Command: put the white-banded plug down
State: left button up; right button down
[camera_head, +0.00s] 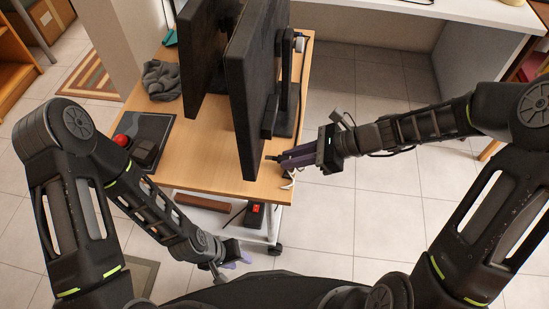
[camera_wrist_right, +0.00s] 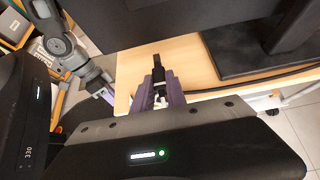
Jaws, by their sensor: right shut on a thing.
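The plug (camera_wrist_right: 157,63) is a small black piece held upright in the wrist view, with a small pale patch low between the fingers. In the head view its dark tip (camera_head: 271,158) shows at the desk's right edge. My right gripper (camera_head: 286,158), with purple fingers, is shut on the plug; it also shows in the wrist view (camera_wrist_right: 160,87). I cannot tell whether the plug touches the desk (camera_head: 215,171). My left gripper (camera_head: 236,262) hangs low in front of the desk, apart from the plug. Its opening is unclear.
Two black monitors (camera_head: 254,90) stand on the wooden desk, the nearer close to my right gripper. The desk's front strip is mostly bare.

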aim_at(281, 158)
jog(key=a, duration=0.2)
jog(key=w+a, duration=0.1)
jog(key=a, duration=0.1)
jog(key=shift+a+b, duration=0.1)
jog(key=shift+b, duration=0.2)
jog(key=shift+a+f, duration=0.1)
jog(key=shift+f, duration=0.7)
